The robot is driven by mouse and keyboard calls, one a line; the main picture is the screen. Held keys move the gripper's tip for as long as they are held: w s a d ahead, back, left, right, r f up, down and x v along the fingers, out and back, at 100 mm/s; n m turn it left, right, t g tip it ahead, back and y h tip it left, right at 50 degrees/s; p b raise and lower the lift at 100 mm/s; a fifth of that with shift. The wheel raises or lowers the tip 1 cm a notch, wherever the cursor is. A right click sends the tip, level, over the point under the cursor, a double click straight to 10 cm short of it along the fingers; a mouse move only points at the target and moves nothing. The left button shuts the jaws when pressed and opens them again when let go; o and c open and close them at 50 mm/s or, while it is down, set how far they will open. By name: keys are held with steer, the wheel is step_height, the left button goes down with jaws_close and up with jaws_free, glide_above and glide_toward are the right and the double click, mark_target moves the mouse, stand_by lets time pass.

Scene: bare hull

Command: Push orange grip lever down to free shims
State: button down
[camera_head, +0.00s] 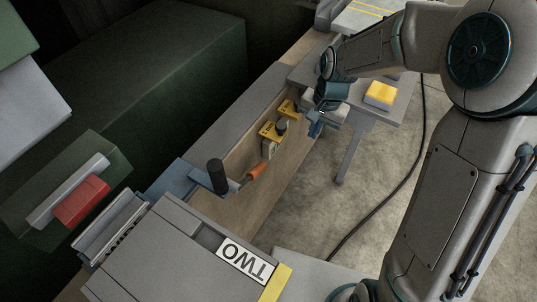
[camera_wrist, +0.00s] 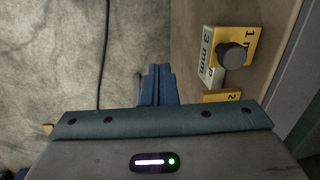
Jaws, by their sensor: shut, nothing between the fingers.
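The orange grip lever (camera_head: 257,171) sticks out from the wooden panel (camera_head: 262,195) in the head view, beside a dark upright cylinder (camera_head: 217,176). The shims are small numbered plates farther along the panel: a yellow one (camera_head: 268,131), another yellow one (camera_head: 286,108) and a pale one (camera_head: 270,148). In the wrist view the yellow "1" plate (camera_wrist: 245,38) sits behind a dark round knob (camera_wrist: 234,56), next to the pale "3 mm" plate (camera_wrist: 206,48). My gripper (camera_head: 315,130) is shut and empty near the shims, apart from the lever; its blue fingers (camera_wrist: 157,84) are together in the wrist view.
A grey side table (camera_head: 350,120) with a yellow block (camera_head: 380,95) stands right of the panel. A black cable (camera_head: 388,205) crosses the open concrete floor. A grey box marked "TWO" (camera_head: 170,245) is in the foreground, and a red block (camera_head: 82,203) lies left.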

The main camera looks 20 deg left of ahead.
steer(key=w+d+r+n+t+p, duration=0.15)
steer(key=d+n+t, duration=0.25)
steer(key=d, duration=0.4)
steer(key=w+d+r+n+t+p, duration=0.1)
steer(key=w+d+r+n+t, duration=0.2)
steer(key=d, duration=0.5)
steer(key=s+a+f+n+g+y+p, duration=0.1)
steer(key=s+a+f+n+g+y, duration=0.3)
steer(key=a, duration=0.5)
steer(key=s+a+f+n+g+y+p, duration=0.1)
steer(key=s+a+f+n+g+y, duration=0.2)
steer(key=s+a+y, duration=0.4)
steer(key=s+d+f+b+x, duration=0.1)
steer(key=b+x, duration=0.1)
steer(key=x, duration=1.1)
steer(key=shift+f+n+h, duration=0.3)
steer(key=shift+f+n, duration=0.1)
steer(key=shift+f+p, duration=0.15)
steer(key=shift+p, duration=0.25)
